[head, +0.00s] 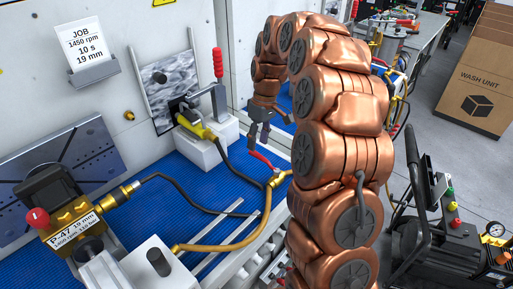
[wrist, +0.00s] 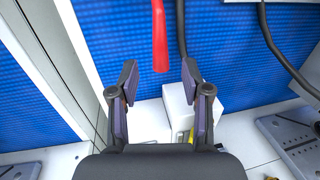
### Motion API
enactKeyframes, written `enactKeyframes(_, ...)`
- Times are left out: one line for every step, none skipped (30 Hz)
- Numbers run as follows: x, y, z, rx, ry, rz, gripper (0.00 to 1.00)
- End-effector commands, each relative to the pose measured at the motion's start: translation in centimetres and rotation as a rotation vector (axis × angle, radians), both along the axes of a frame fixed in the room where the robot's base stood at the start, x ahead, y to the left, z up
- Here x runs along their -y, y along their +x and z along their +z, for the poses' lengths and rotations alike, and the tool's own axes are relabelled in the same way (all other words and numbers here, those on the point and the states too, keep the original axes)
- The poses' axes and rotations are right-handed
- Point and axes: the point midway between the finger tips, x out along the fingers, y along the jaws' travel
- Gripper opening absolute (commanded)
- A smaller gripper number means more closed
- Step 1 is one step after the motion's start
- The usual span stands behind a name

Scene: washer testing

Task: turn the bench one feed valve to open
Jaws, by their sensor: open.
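The feed valve shows in the head view as a brass body (head: 278,179) on a yellow-brown hose, with a red lever (head: 262,160) pointing up and left from it. I cannot read a bench label on it. My gripper (head: 259,137) hangs just above the lever's free end, with its fingers apart. In the wrist view the red lever (wrist: 160,38) comes down from the top edge, and its tip lies ahead of the gap between my open fingers (wrist: 160,80). Nothing is between the fingers, and they appear apart from the lever. The valve body is out of the wrist view.
A brass pump block (head: 75,220) with a red knob stands at left on the blue mat (head: 160,205). A clamp with a red handle (head: 218,64) stands behind on a white block (head: 206,147). Hoses cross the mat. A cart (head: 440,210) is at right.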

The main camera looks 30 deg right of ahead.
Motion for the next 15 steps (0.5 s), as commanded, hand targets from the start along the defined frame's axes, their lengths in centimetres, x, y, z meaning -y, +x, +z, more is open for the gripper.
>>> enactKeyframes(-0.2, -0.2, -0.5, -0.005, 0.001, 0.001, 0.48)
enactKeyframes(-0.2, -0.2, -0.9, -0.004, 0.002, 0.001, 0.48)
enactKeyframes(-0.3, -0.3, -1.3, -0.004, 0.002, 0.001, 0.48)
enactKeyframes(-0.4, -0.3, -1.7, -0.005, 0.001, 0.001, 0.48)
enactKeyframes(-0.4, -0.3, -2.0, -0.005, 0.001, 0.001, 0.48)
enactKeyframes(-0.5, -0.3, -2.4, -0.004, 0.002, 0.001, 0.48)
enactKeyframes(-0.5, -0.3, -2.6, -0.003, 0.001, 0.0, 0.48)
enactKeyframes(-0.6, -0.3, -2.8, -0.001, 0.001, 0.0, 0.48)
enactKeyframes(-0.6, -0.2, -3.1, 0.0, 0.0, 0.0, 0.48)
enactKeyframes(-0.6, -0.3, -3.3, 0.0, 0.0, 0.0, 0.48)
enactKeyframes(-0.6, -0.3, -3.4, 0.0, 0.0, 0.0, 0.48)
enactKeyframes(-0.7, -0.3, -3.5, -0.001, 0.0, 0.0, 0.48)
enactKeyframes(-0.7, -0.3, -3.6, -0.001, 0.001, 0.0, 0.48)
enactKeyframes(-0.7, -0.3, -3.7, -0.001, 0.001, 0.0, 0.48)
enactKeyframes(-0.7, -0.3, -3.7, -0.001, 0.001, 0.0, 0.48)
